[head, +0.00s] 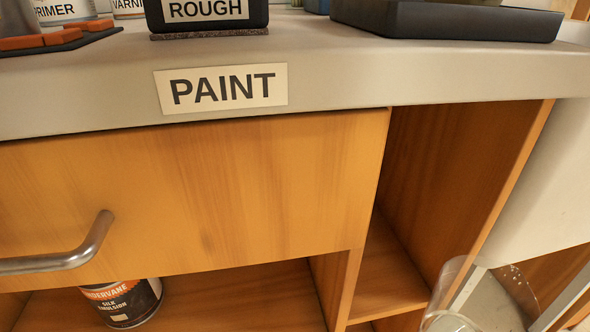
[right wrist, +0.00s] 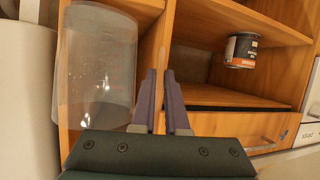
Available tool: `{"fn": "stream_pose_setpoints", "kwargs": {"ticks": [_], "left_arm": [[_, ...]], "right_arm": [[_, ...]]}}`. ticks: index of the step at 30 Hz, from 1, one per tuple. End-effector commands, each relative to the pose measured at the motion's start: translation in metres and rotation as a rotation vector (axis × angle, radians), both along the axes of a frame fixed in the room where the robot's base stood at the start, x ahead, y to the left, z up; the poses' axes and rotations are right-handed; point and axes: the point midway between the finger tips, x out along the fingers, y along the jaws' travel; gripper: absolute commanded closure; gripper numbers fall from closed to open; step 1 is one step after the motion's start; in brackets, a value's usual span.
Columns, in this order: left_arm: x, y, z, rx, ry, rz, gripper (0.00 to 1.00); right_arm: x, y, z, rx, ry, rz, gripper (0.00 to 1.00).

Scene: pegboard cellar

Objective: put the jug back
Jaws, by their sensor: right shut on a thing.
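The clear plastic jug (head: 452,290) is at the lower right of the head view, partly cut off by the bottom edge, in front of the open shelves. In the right wrist view the jug (right wrist: 97,75) stands large at the left, with faint red markings on its wall. My right gripper (right wrist: 163,98) shows there with its purple fingers close together, shut on the jug beside its body; the gripped part is hard to make out. My left gripper is in neither view.
A worktop (head: 350,75) labelled PAINT (head: 221,88) carries a dark box marked ROUGH (head: 205,10) and a dark tray (head: 450,22). Below are a drawer (head: 200,195) with a metal handle (head: 75,258), and a paint tin (head: 122,303) on a shelf. A narrow open bay (head: 390,265) looks empty.

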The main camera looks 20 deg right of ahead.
Motion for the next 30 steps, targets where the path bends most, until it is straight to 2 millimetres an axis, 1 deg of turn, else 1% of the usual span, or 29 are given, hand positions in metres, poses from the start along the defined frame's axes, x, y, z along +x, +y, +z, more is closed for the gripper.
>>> {"fn": "stream_pose_setpoints", "kwargs": {"ticks": [1,5,12,15,18,27,28,30], "left_arm": [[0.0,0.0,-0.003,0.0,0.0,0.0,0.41],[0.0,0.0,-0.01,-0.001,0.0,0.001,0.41],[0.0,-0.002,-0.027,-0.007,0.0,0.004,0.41],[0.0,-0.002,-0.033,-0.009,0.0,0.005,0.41],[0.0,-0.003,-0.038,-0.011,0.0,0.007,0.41],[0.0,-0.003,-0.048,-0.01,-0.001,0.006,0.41],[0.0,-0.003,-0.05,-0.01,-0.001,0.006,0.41],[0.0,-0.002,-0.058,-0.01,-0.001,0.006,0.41]], "right_arm": [[0.011,-0.003,0.0,-0.003,-0.01,0.001,1.0],[0.043,-0.01,0.0,-0.002,-0.012,0.0,1.0],[0.107,-0.026,-0.001,-0.004,-0.011,0.001,1.0],[0.129,-0.031,-0.001,-0.003,-0.009,0.001,1.0],[0.146,-0.035,-0.001,-0.002,-0.008,0.0,1.0],[0.178,-0.043,0.0,-0.001,-0.005,0.0,1.0],[0.179,-0.043,-0.002,-0.001,-0.004,0.0,1.0],[0.177,-0.043,-0.014,0.0,0.0,0.0,1.0]]}}
